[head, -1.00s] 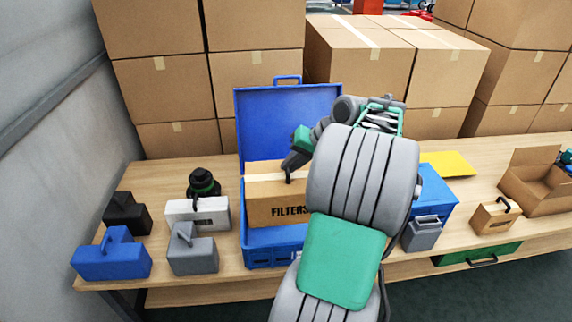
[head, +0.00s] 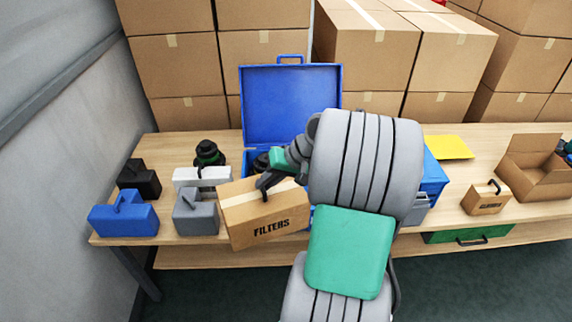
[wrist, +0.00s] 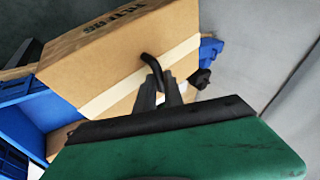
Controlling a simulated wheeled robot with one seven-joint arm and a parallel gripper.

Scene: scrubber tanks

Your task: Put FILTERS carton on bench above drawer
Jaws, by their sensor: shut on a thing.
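The FILTERS carton (head: 262,218) is a brown box with a light tape strip and a black handle on top. It hangs tilted in front of the open blue case (head: 290,105), over the bench's front edge. My gripper (head: 265,184) is shut on the carton's handle; the wrist view shows the fingers (wrist: 158,90) at the handle on the carton (wrist: 125,55). The bench (head: 440,215) is light wood. The drawer (head: 468,232) is green with a dark handle, under the bench top at the right. My arm hides part of the bench's middle.
Grey (head: 196,212), blue (head: 124,216) and black (head: 139,180) blocks with handles stand left of the carton, by a white one (head: 200,178). Above the drawer are a small carton (head: 485,198) and an open box (head: 540,170). Bench top shows between the small carton and blue box (head: 432,175).

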